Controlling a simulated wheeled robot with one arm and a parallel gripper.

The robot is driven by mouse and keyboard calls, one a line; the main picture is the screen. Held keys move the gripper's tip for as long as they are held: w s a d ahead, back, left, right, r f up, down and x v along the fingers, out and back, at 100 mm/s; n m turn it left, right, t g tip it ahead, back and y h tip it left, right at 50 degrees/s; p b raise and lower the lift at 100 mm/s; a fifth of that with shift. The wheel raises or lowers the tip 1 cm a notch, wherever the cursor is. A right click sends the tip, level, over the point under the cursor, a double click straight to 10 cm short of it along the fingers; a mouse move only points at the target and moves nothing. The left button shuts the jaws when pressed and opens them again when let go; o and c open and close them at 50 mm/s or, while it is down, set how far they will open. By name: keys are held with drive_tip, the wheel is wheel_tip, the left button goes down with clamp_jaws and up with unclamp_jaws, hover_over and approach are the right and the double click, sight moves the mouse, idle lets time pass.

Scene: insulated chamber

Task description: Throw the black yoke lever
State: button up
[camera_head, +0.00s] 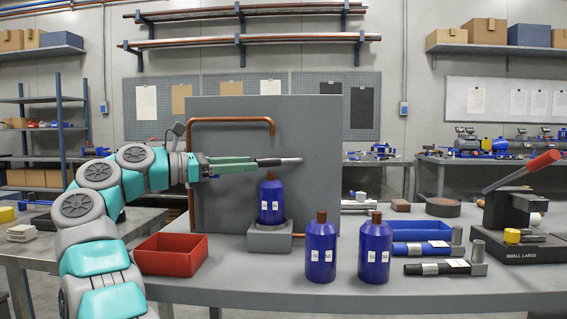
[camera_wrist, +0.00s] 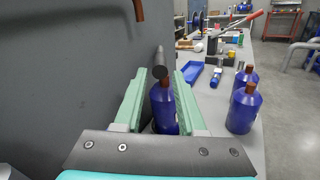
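A lever with a black grip (camera_head: 268,162) and a grey metal end (camera_head: 292,160) lies roughly level in front of the grey panel (camera_head: 320,125). My gripper (camera_head: 256,162) is at the grip's left end, in line with it. The fingers are open. Whether they overlap the grip is unclear. A blue bottle (camera_head: 271,200) with a brown cap stands below the lever on a grey block (camera_head: 269,239).
A copper pipe (camera_head: 230,121) bends across the panel above my gripper. A red bin (camera_head: 170,256) stands at the left and two blue bottles (camera_head: 321,250) (camera_head: 375,250) at the front. A red-handled lever (camera_head: 525,170) on a black base (camera_head: 515,220) stands at the right, beside a blue tray (camera_head: 415,230).

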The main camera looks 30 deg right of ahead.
sight(277, 162)
drive_tip(key=d, duration=0.5)
drive_tip(key=d+b, duration=0.1)
drive_tip(key=d, duration=0.1)
drive_tip(key=shift+s+d, duration=0.25)
drive_tip(key=shift+d, duration=0.05)
clamp_jaws()
idle(1.2)
